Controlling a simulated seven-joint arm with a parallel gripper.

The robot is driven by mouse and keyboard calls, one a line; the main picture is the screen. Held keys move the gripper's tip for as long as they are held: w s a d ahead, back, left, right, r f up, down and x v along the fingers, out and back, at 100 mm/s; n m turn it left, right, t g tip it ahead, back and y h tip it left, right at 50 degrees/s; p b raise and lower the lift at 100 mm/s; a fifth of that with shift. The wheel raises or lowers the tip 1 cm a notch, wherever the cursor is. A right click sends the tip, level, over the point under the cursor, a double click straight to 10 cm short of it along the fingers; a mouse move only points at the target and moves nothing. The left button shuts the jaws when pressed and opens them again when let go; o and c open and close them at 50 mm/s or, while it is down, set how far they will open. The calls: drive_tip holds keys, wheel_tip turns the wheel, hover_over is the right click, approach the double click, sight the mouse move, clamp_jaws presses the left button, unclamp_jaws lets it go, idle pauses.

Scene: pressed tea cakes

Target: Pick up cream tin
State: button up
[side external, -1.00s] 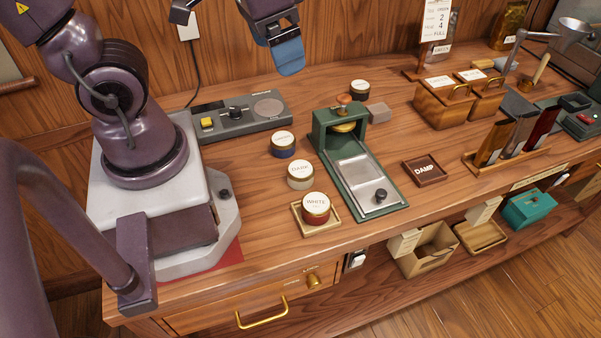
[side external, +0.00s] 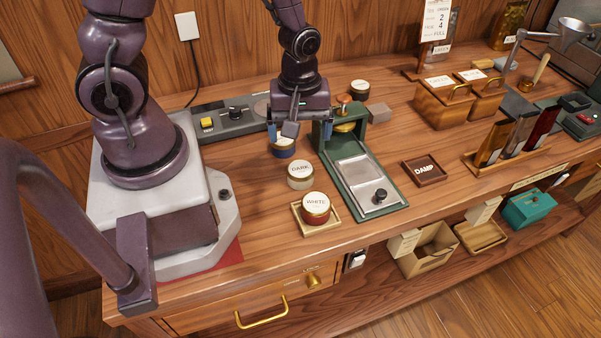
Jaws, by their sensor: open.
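The cream tin (side external: 300,182) stands upright on the bench, with a white lid that reads DARK. It is between a blue tin (side external: 284,153) behind it and a red tin (side external: 316,218) in front. My gripper (side external: 299,129) points down, open and empty, above and behind the cream tin. It is over the area of the blue tin and hides part of that tin's lid. The cream tin is fully in view and apart from the gripper.
A green press (side external: 385,194) stands close to the right of the tins. The red tin sits on a small wooden tray (side external: 334,226). A grey scale (side external: 228,127) lies behind. A DAMP tray (side external: 425,172) is to the right. The bench left of the cream tin is clear.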

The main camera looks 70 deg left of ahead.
sight(301, 166)
wheel_tip(301, 166, down, 11)
drive_tip(key=shift+a+r, duration=0.1)
idle(0.6)
drive_tip(key=shift+c, duration=0.4)
drive_tip(key=shift+w, duration=0.1)
drive_tip(key=c, duration=0.9)
